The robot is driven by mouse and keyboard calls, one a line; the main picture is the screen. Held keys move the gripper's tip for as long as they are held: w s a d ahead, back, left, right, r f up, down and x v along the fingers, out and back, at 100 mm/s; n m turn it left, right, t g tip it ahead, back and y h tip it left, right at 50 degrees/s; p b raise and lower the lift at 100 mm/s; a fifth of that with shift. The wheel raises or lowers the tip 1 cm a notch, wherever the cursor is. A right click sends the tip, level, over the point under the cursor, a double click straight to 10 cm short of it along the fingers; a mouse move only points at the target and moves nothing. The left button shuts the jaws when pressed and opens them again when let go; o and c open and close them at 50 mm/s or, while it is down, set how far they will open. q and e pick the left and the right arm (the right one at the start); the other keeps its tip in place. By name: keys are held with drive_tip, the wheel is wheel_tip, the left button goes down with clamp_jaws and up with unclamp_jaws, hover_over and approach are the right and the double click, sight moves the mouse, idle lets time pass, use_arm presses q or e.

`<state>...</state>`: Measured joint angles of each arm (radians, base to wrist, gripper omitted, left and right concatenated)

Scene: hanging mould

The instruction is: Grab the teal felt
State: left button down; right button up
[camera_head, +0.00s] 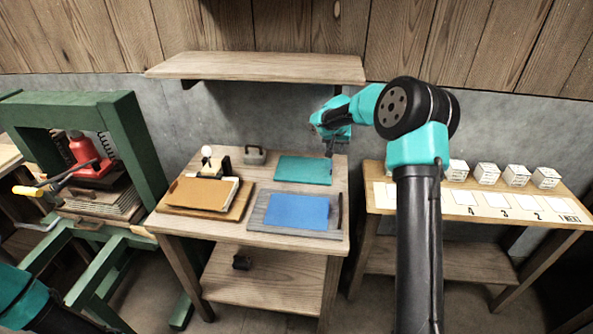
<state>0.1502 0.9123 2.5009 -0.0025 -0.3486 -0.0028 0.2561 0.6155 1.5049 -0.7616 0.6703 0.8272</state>
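The teal felt (303,170) lies flat at the back right of the small wooden table (200,231). My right gripper (329,153) hangs just above and beyond the felt's right back corner, pointing down. It looks apart from the felt, though the gap is hard to judge. Its fingers are small and dark, and I cannot tell whether they are open or shut. Only a part of my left arm shows at the lower left corner; its gripper is out of view.
A blue sheet (298,211) lies on a grey board in front of the felt. A brown sheet (200,193) lies on a wooden board to the left. A wooden shelf (260,68) hangs above. A green press (130,140) stands left, a bench with white boxes (487,173) right.

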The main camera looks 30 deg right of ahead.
drive_tip(key=x, duration=0.6)
drive_tip(key=shift+w+f, duration=0.1)
drive_tip(key=shift+w+d+f, duration=0.1)
drive_tip(key=shift+f, duration=0.15)
drive_tip(key=shift+x, duration=2.6)
drive_tip(key=shift+w, duration=0.15)
clamp_jaws()
